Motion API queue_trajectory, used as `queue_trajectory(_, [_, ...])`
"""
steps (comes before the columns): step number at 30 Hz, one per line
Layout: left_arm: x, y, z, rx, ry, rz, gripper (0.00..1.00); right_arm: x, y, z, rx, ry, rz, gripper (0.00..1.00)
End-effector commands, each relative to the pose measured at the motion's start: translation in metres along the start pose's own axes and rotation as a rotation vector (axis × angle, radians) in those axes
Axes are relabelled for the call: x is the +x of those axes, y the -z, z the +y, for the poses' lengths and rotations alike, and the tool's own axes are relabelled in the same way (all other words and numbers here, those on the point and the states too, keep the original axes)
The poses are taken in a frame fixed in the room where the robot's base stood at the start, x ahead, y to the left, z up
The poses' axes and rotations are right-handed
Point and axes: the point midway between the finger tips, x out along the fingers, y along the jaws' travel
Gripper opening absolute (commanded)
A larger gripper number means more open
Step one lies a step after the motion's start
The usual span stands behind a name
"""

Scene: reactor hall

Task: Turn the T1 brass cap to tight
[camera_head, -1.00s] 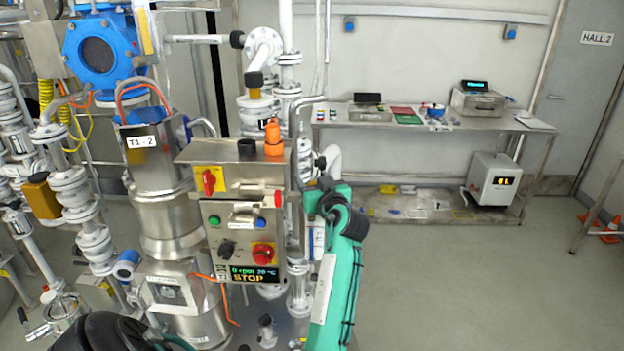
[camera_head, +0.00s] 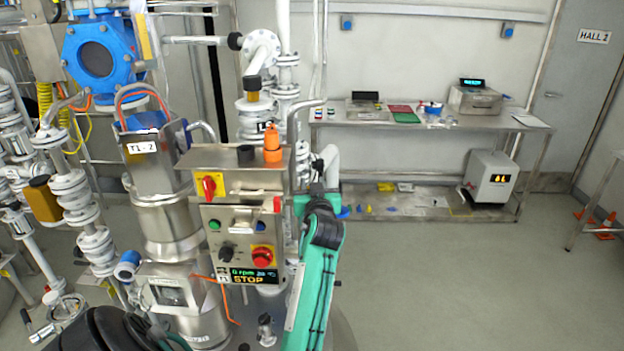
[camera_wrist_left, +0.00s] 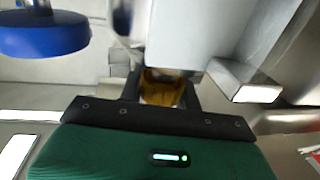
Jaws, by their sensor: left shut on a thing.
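The brass cap (camera_wrist_left: 162,90) shows in the left wrist view as a small amber-brown piece, partly in shadow, between the dark fingers. My left gripper (camera_wrist_left: 162,98) is shut on it, with the black and green hand body across the bottom of that view. In the head view a teal and black arm of mine stands right of the control box (camera_head: 240,230); its fingers and the cap cannot be made out there. No tight marking on the cap is readable. My right gripper cannot be made out.
A blue round part (camera_wrist_left: 42,36) hangs close to the hand at upper left in the wrist view, and a grey metal block (camera_wrist_left: 243,82) is close on the right. The steel vessel labelled T1-2 (camera_head: 165,215) stands left of the control box.

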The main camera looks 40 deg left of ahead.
Motion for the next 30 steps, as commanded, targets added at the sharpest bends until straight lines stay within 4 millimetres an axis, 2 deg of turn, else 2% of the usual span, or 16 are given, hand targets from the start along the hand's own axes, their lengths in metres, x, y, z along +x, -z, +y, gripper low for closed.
queue_trajectory(1, [0.0, 0.004, -0.001, 0.005, -0.03, -0.002, 0.11, -0.011, 0.001, 0.001, 0.0, -0.001, 0.0, 0.36])
queue_trajectory(3, [0.0, 0.004, 0.0, 0.006, -0.076, -0.002, 0.11, -0.018, 0.001, 0.002, -0.001, -0.002, 0.0, 0.36])
queue_trajectory(12, [0.0, 0.002, 0.003, 0.005, -0.227, -0.002, 0.11, -0.037, 0.002, 0.008, -0.002, -0.008, -0.002, 0.36])
queue_trajectory(30, [-0.001, 0.0, 0.005, 0.001, -0.287, -0.001, 0.11, -0.042, 0.002, 0.009, -0.001, -0.01, -0.001, 0.36])
